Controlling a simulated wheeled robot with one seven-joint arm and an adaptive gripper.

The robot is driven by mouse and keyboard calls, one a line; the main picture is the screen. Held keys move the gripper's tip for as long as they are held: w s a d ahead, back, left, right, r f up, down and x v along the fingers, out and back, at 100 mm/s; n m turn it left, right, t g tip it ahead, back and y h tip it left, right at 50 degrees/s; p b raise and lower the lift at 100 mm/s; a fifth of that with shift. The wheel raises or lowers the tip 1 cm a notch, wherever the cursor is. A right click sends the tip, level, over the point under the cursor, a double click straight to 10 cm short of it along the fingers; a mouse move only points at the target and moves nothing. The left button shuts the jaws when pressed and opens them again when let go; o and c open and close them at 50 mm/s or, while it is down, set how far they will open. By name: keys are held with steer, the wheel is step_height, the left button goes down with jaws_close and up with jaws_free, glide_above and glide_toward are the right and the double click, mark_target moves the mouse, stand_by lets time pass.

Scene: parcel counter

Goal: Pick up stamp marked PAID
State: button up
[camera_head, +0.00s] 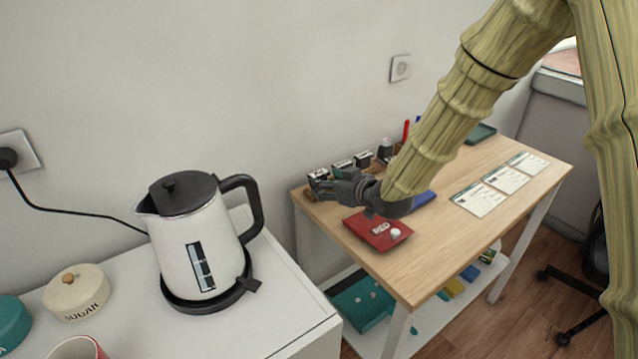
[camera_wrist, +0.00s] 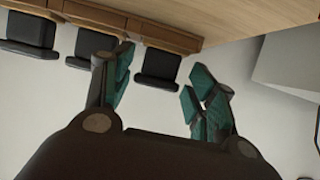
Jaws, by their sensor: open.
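Several dark stamps with pale labels stand in a row at the back left of the wooden table; one (camera_head: 318,178) is at the left end, another (camera_head: 343,165) beside it, a third (camera_head: 363,157) further right. The label words are too small to read, so I cannot tell which says PAID. My gripper (camera_head: 318,188) is at the left end of the row, in front of the leftmost stamp. In the wrist view, my gripper (camera_wrist: 160,82) is open, with one dark stamp (camera_wrist: 158,66) appearing between its fingertips; contact is not clear.
Forms (camera_head: 505,179) lie to the right. A kettle (camera_head: 200,245) stands on the white counter at left. The wall is close behind the stamps.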

mark_target(322, 179)
steer(key=shift+x, duration=1.6)
steer(key=shift+r, duration=0.2)
steer(key=c, duration=0.7)
steer(key=shift+o, duration=0.2)
